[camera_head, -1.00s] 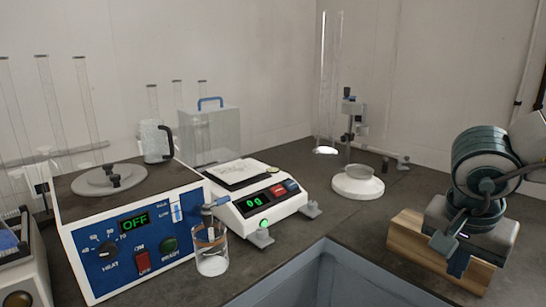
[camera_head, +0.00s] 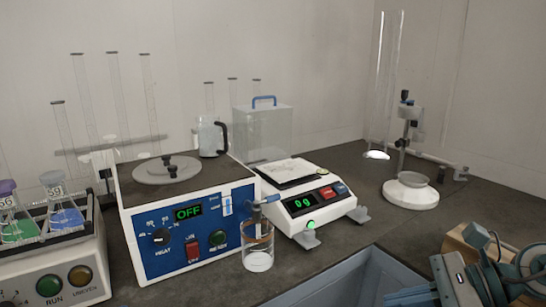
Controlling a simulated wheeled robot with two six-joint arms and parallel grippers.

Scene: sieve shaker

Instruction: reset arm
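My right arm comes in at the lower right corner, and its gripper (camera_head: 418,294) is partly cut off by the bottom edge. Its fingers are too unclear to tell open from shut. It is low in front of a wooden block (camera_head: 462,246), which the arm partly hides. My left arm and gripper are not in view.
A blue-fronted heater box (camera_head: 172,262) reading OFF stands left of centre, with a glass beaker (camera_head: 259,260) at its corner. A white balance (camera_head: 305,204) and a round white stand (camera_head: 410,195) are behind. A shaker with flasks (camera_head: 55,277) is at left.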

